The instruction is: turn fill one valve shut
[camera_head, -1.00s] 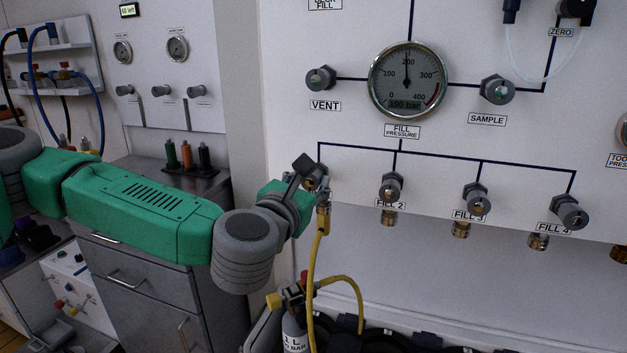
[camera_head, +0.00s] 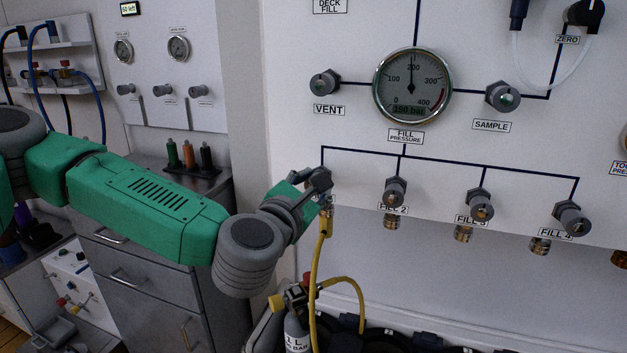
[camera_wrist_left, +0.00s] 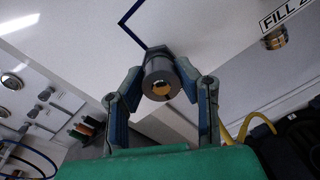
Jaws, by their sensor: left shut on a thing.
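The fill one valve (camera_wrist_left: 160,84), a grey round knob with a brass-coloured centre, sits at the end of a dark blue line on the white panel in the left wrist view. My left gripper (camera_wrist_left: 163,75) has one finger on each side of the knob and is shut on it. In the head view my left gripper (camera_head: 322,196) is at the left end of the fill row, and my wrist hides most of the valve and its label. My right gripper is in neither view.
The fill 2 (camera_head: 396,190), fill 3 (camera_head: 481,205) and fill 4 (camera_head: 571,218) valves stand to the right. A yellow hose (camera_head: 314,270) hangs just below my left gripper, near a cylinder (camera_head: 297,333). The pressure gauge (camera_head: 412,85) is above.

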